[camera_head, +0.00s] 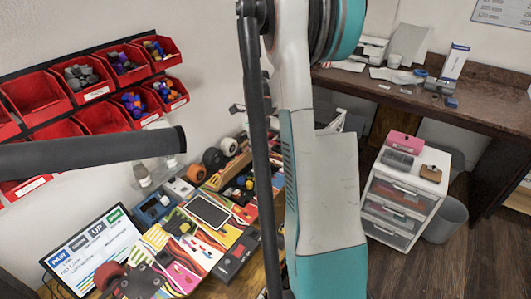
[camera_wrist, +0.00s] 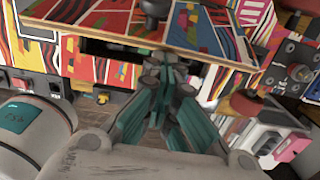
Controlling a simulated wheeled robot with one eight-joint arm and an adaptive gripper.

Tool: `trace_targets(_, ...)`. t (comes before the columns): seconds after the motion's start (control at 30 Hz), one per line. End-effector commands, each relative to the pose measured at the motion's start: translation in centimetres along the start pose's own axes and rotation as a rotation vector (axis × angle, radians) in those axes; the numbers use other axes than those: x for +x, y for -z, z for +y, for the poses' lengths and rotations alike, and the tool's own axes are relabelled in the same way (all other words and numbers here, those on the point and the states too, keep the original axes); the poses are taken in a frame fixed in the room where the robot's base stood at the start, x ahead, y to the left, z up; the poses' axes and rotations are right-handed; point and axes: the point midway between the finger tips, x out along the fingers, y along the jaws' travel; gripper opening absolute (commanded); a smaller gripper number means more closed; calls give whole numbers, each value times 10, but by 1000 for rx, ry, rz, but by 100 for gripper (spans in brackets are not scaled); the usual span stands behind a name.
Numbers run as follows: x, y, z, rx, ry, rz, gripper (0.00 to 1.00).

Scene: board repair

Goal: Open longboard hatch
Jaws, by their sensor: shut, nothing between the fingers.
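A longboard with a colourful striped deck (camera_head: 176,262) lies on the workbench at the lower middle of the head view. A dark-framed rectangle (camera_head: 208,210), possibly the hatch, shows at its upper end; I cannot tell whether it is open. In the wrist view the colourful board (camera_wrist: 200,30) crosses the top, with a dark gap (camera_wrist: 105,50) below its edge. My gripper (camera_wrist: 165,62) is shut and empty, its fingertips close to this lower edge. I cannot tell whether they touch it. In the head view my arm hides the gripper.
Red parts bins (camera_head: 95,85) hang on the left wall. A monitor (camera_head: 92,252) stands at the lower left. Loose wheels (camera_head: 213,158) and small parts crowd the bench. A white drawer unit (camera_head: 405,200) and a grey bin (camera_head: 445,220) stand right, beside a dark counter (camera_head: 430,105).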

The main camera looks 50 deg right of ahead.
Motion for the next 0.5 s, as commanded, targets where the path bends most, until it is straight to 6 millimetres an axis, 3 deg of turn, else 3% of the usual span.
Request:
trace_targets(0.03, 3, -15, 5, -13, -3, -17, 0)
trace_targets(0.5, -10, -79, 8, -16, -8, -10, 0)
